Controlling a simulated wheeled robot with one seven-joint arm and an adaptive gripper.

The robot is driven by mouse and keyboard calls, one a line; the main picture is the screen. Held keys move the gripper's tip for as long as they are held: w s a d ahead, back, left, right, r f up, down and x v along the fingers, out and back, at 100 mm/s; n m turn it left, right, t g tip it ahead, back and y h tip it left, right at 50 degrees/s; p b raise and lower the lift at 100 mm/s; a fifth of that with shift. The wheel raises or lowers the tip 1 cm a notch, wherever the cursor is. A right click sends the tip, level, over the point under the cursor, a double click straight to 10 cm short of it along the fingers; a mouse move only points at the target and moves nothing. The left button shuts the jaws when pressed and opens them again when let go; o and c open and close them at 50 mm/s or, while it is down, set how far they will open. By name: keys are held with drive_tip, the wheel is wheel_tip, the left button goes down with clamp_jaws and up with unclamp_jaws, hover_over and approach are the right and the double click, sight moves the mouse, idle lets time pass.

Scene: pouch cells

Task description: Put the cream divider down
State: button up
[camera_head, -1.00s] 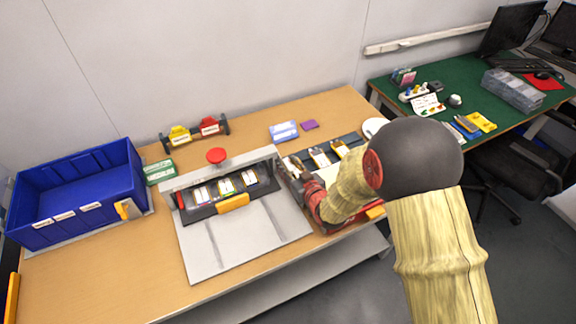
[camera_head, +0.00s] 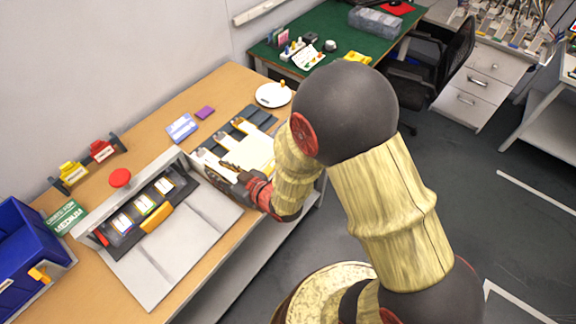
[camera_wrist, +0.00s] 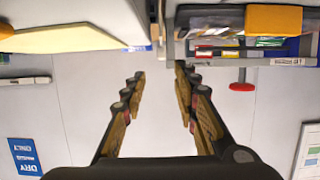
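The cream divider (camera_head: 255,154) lies flat over the near part of the dark slotted tray (camera_head: 262,116), left of my arm in the head view. My forearm hides part of it. It also shows at the upper left in the wrist view (camera_wrist: 70,40), to the left of the fingers. My gripper (camera_wrist: 158,74) is open, with nothing between its fingers. In the head view my gripper (camera_head: 238,183) is low at the near side of the divider, between it and the grey station. I cannot tell whether it touches the divider.
The grey station (camera_head: 170,265) with an orange bar (camera_head: 157,218) and red button (camera_head: 120,177) stands left. A blue bin (camera_head: 22,245) is further left. A white round dish (camera_head: 273,94) sits behind the tray. Blue and purple items lie on the wooden table.

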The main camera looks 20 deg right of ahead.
drive_tip(key=s+d+r+m+g+h, duration=0.25)
drive_tip(key=d+r+h, duration=0.35)
drive_tip(key=d+r, duration=0.75)
drive_tip(key=s+d+r+m+g+h, duration=0.1)
drive_tip(key=s+d+r+m+g, duration=0.1)
drive_tip(key=s+d+r, duration=0.3)
drive_tip(key=s, duration=0.4)
drive_tip(key=shift+s+r+m+h, duration=0.3)
drive_tip(key=shift+r+m, duration=0.05)
drive_tip(key=shift+o, duration=0.2)
drive_tip(key=s+r+m+g, duration=0.1)
drive_tip(key=s+r+g, duration=0.1)
drive_tip(key=s, duration=0.9)
drive_tip(key=shift+s+d+r, duration=0.2)
drive_tip(key=shift+d+r, duration=0.1)
drive_tip(key=shift+d, duration=0.15)
drive_tip(key=shift+o, duration=0.2)
drive_tip(key=shift+s, duration=0.4)
